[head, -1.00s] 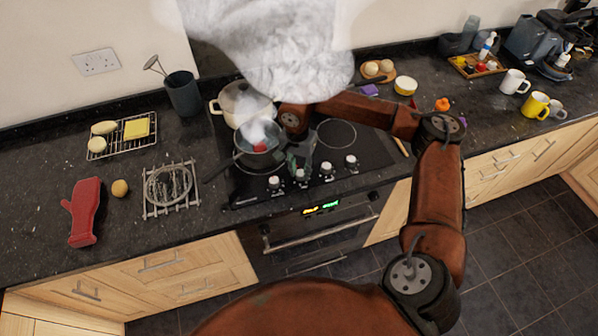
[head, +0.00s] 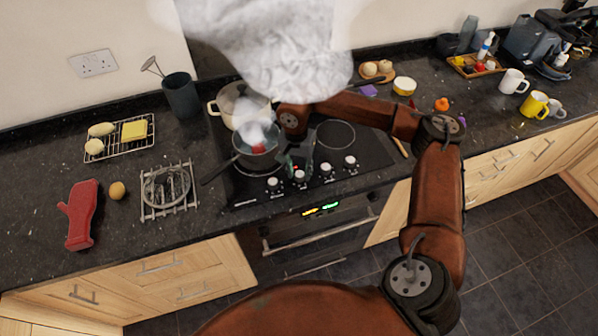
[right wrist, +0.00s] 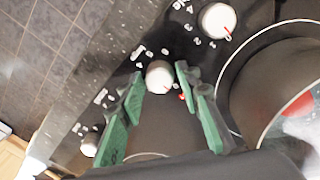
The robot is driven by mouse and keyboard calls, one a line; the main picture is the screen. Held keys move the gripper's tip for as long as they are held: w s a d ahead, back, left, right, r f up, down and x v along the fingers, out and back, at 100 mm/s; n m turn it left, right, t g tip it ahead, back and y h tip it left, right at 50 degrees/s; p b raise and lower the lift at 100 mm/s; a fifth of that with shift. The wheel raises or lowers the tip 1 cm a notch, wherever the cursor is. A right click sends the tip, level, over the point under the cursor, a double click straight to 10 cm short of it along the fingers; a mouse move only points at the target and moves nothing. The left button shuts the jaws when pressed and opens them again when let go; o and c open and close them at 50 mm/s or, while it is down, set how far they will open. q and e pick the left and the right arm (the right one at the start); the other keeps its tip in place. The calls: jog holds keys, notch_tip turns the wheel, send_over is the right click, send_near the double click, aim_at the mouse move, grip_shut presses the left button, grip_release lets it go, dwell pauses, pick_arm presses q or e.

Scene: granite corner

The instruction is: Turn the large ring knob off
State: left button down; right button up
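A row of several white knobs runs along the front of the black hob (head: 375,150). My right gripper (head: 299,172) reaches down over the second knob from the left. In the right wrist view its two green fingers (right wrist: 159,74) are apart, with a white knob (right wrist: 160,76) between their tips. A small red light (right wrist: 182,97) shows beside this knob. I cannot tell whether the fingers touch it. Another white knob (right wrist: 218,20) with a red mark is at the top, and one (right wrist: 90,145) at lower left. No label names the large ring's knob. My left gripper is not in view.
A dark saucepan (head: 243,160) steams beside my right gripper, its handle pointing left. A cream pot (head: 224,106) stands behind it. Thick steam hides the back wall. A bare ring (head: 335,134) lies to the right.

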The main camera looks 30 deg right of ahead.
aim_at(297, 174)
jog(key=shift+o, duration=1.1)
notch_tip(297, 174, up, 12)
jog(key=shift+w+a, duration=0.15)
jog(key=shift+w, duration=0.05)
jog(key=shift+f, duration=0.1)
